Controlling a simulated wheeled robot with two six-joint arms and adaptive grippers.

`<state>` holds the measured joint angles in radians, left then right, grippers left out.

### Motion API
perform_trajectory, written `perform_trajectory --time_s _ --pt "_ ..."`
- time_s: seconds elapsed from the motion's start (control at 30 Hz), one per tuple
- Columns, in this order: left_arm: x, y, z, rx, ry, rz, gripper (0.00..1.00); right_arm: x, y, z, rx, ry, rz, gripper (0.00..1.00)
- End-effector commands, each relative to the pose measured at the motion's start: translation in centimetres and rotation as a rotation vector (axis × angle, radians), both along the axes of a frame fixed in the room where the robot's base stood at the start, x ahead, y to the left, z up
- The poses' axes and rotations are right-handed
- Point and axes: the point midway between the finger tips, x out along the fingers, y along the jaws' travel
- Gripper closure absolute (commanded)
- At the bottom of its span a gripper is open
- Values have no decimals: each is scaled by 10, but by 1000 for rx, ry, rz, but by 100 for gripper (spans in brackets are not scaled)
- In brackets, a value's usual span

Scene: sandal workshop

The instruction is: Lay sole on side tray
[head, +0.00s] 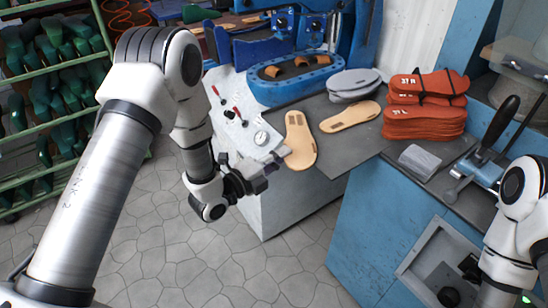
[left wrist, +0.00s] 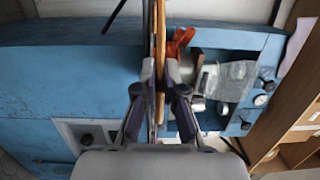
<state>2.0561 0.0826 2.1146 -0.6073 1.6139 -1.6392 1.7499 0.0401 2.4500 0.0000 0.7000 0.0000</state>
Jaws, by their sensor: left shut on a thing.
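My left gripper (head: 268,172) is shut on a tan sole (head: 300,140), gripping its lower end. The sole rises beyond the fingers, in front of the dark grey flat surface (head: 375,151), which may be the side tray. I cannot tell whether it touches that surface. In the left wrist view the same sole (left wrist: 160,55) shows edge-on between the fingers (left wrist: 160,98). A second tan sole (head: 350,116) lies flat on the dark surface to its right. Of my right gripper, only dark parts (head: 469,267) show beside the right arm; its jaws are unclear.
Bundled red-brown soles (head: 425,120) and grey pads (head: 354,84) stand on the dark surface's far side. A blue machine bed (head: 292,82) is behind. A white top (head: 228,92) holds small tools and a gauge. A green rack (head: 52,100) stands left.

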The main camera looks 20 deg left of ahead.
Motion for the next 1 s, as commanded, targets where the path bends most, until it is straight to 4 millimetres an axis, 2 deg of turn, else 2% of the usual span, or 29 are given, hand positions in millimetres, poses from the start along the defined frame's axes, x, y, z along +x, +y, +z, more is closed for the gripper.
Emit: perform_trajectory --time_s 1.0 --pt "2 -2 -9 -1 1 0 100 0 0 -8 0 0 0 60"
